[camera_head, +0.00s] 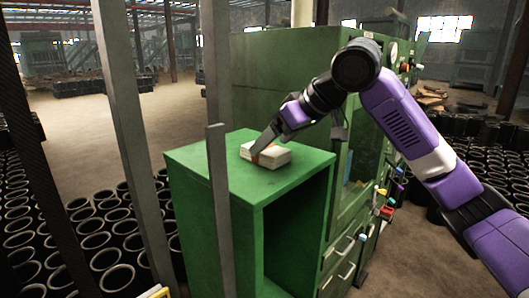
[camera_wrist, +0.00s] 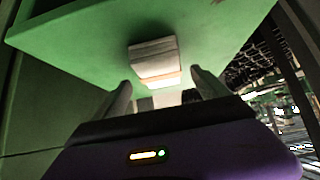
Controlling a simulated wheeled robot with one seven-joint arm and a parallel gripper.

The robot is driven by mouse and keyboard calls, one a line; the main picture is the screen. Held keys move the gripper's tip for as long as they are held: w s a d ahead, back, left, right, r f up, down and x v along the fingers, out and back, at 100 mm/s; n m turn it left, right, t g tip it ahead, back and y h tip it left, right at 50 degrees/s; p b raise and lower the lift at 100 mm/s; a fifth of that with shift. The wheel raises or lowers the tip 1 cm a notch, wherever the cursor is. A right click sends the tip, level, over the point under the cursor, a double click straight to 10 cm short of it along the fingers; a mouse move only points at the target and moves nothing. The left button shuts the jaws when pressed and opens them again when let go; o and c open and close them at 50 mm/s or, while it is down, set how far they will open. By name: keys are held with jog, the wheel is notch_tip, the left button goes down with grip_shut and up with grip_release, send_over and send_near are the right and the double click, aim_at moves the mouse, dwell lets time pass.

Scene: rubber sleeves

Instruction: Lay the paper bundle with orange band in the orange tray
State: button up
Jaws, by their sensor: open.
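The paper bundle (camera_head: 270,155) is a pale, flat block lying on top of the green cabinet (camera_head: 190,155). An orange-brown band shows near its left end in the head view. In the wrist view the bundle (camera_wrist: 152,55) lies on the green surface, just beyond and between my two fingers. My gripper (camera_head: 264,141) reaches down from the upper right, with a fingertip close to or over the bundle's left end. The gripper (camera_wrist: 162,88) is open and holds nothing. I cannot tell whether a finger touches the bundle. I cannot make out the orange tray in either view.
A taller green cabinet (camera_head: 285,75) stands right behind the bundle's cabinet. A grey upright post (camera_head: 221,210) stands in front of the cabinet's left side. Many black rubber sleeves (camera_head: 105,258) stand on the floor at left. The green top around the bundle is clear.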

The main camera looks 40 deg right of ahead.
jog(key=x, duration=0.4)
jog(key=shift+w+r+p, duration=0.1)
jog(key=shift+w+p, duration=0.05)
jog(key=shift+p, duration=0.2)
jog(key=shift+r, duration=0.1)
jog(key=c, duration=1.7)
